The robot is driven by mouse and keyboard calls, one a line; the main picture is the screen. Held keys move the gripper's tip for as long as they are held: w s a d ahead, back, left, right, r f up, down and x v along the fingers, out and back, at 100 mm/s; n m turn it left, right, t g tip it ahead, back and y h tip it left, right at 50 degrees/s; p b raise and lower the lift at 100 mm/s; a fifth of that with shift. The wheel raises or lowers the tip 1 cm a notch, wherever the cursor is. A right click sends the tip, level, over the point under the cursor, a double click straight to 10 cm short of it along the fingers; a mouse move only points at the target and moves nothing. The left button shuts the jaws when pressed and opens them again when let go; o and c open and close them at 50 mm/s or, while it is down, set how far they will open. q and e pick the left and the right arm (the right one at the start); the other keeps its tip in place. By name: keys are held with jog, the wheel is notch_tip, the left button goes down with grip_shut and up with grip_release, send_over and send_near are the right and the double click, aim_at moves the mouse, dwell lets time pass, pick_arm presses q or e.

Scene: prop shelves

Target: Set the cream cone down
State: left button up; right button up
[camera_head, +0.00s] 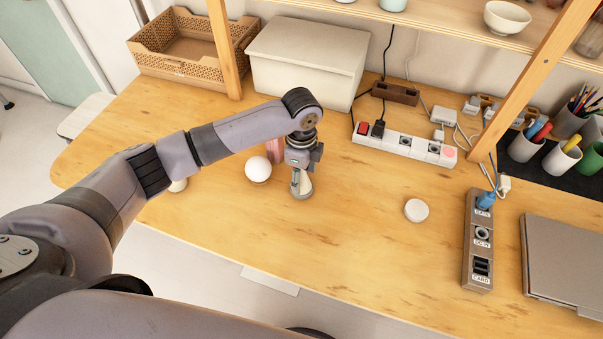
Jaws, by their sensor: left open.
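The cone's wide lower end appears to rest on the table. My right gripper is not in view.
A white ball (258,169) and a pink block (275,150) stand close left of the gripper. A white disc (416,210) lies to the right. A power strip (404,145) and lidded box (308,60) are behind. The front middle table is clear.

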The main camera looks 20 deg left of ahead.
pick_arm(q)
notch_tip(320, 180, up, 12)
jog(key=shift+r+b, duration=0.15)
jog(key=shift+b, duration=0.6)
